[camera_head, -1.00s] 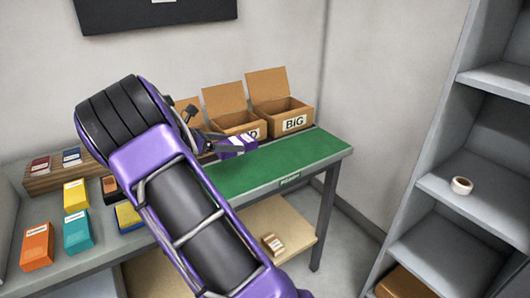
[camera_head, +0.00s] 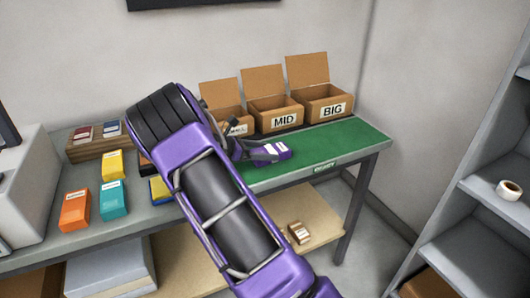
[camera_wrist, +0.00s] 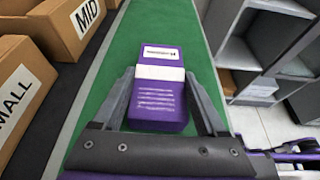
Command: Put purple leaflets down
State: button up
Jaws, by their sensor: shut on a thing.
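The purple leaflets (camera_head: 279,151) are a small purple bundle with a white band and a white label. In the wrist view the purple leaflets (camera_wrist: 158,92) sit between the two fingers of my gripper (camera_wrist: 168,88), which is shut on them. In the head view my gripper (camera_head: 262,152) holds them over the green mat (camera_head: 345,139) at the right part of the table. I cannot tell whether the bundle touches the mat.
Open cardboard boxes labelled MID (camera_head: 283,121) and BIG (camera_head: 332,110), and one reading SMALL (camera_wrist: 22,90), stand behind the mat. Orange (camera_head: 75,211), teal (camera_head: 113,200) and yellow boxes stand at left. The mat's right end is clear. A grey shelf (camera_head: 480,190) stands at right.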

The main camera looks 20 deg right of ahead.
jog(key=o, duration=1.6)
jog(key=shift+f, duration=0.1)
jog(key=shift+c, duration=0.2)
jog(key=p+v, duration=0.1)
jog(key=v, duration=1.1)
